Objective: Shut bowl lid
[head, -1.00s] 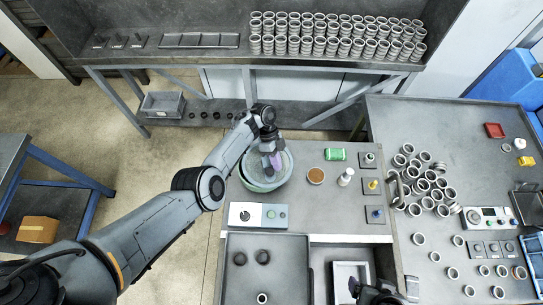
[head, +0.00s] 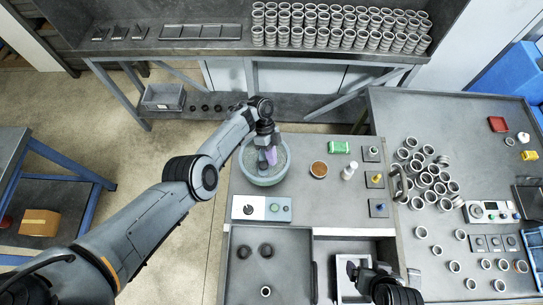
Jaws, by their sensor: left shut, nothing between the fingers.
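The round grinder bowl (head: 264,181) with a pale green rim stands at the left end of the middle workbench. Its inside looks grey and hazy, and I cannot tell whether the lid lies over it or stands open. My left gripper (head: 270,163) is shut and empty, pointing down at the bowl's far middle part. A small purple patch shows beside its fingers. The arm and gripper hide part of the bowl's far rim. My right gripper (head: 352,270) is at the bottom, over a white tray; its fingers are too dark to read.
A control panel (head: 261,208) sits just in front of the bowl. A green box (head: 339,147), a brown round dish (head: 318,169) and a white bottle (head: 348,171) stand to the right. Many metal rings lie on the right table (head: 460,120). A white tray (head: 341,291) sits at the bottom.

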